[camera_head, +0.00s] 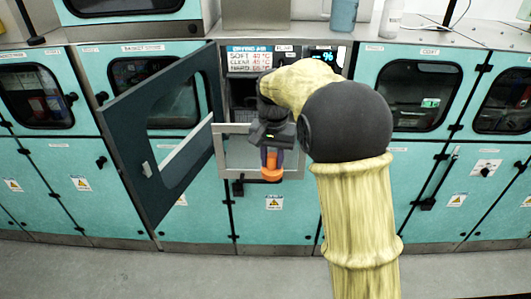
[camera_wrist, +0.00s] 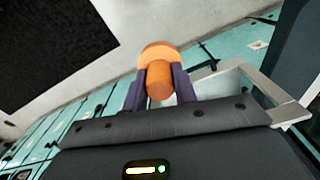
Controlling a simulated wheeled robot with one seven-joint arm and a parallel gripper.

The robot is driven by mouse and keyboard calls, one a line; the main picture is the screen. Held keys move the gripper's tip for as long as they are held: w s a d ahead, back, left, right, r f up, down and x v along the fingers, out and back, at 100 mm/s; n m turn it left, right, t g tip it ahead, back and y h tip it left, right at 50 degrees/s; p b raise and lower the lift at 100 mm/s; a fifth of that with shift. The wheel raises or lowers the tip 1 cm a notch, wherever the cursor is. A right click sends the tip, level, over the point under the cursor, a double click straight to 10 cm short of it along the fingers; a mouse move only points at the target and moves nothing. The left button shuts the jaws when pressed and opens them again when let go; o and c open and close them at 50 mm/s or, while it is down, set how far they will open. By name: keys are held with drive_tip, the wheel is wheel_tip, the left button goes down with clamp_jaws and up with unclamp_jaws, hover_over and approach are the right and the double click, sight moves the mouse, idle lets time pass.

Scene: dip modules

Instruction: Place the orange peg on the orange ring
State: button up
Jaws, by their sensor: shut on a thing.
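My gripper (camera_head: 271,159) is shut on the orange peg (camera_head: 271,172) and holds it in the air in front of the teal cabinets. In the wrist view the orange peg (camera_wrist: 159,80) sits between the two purple fingers of my gripper (camera_wrist: 158,88), with its wide round end pointing away from the wrist. I cannot make out an orange ring in either view.
A dark teal door (camera_head: 135,130) with a window stands swung open left of my gripper. A lit sign (camera_head: 250,58) tops the open compartment (camera_head: 242,95). Closed teal cabinets (camera_head: 425,85) line both sides. The grey floor (camera_head: 150,275) in front is clear.

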drive_tip(key=w+d+f+n+b, duration=0.1)
drive_tip(key=d+f, duration=0.3)
drive_tip(key=f, duration=0.4)
drive_tip(key=w+d+f+n+b, duration=0.1)
drive_tip(key=d+f+b, duration=0.2)
drive_tip(key=f, duration=0.5)
drive_tip(key=w+d+f+n+b, duration=0.1)
drive_tip(key=d+f+b, duration=0.2)
drive_tip(key=d+f, duration=0.2)
wheel_tip(320, 180, down, 3)
drive_tip(key=shift+d+f, duration=0.15)
drive_tip(key=shift+d, duration=0.15)
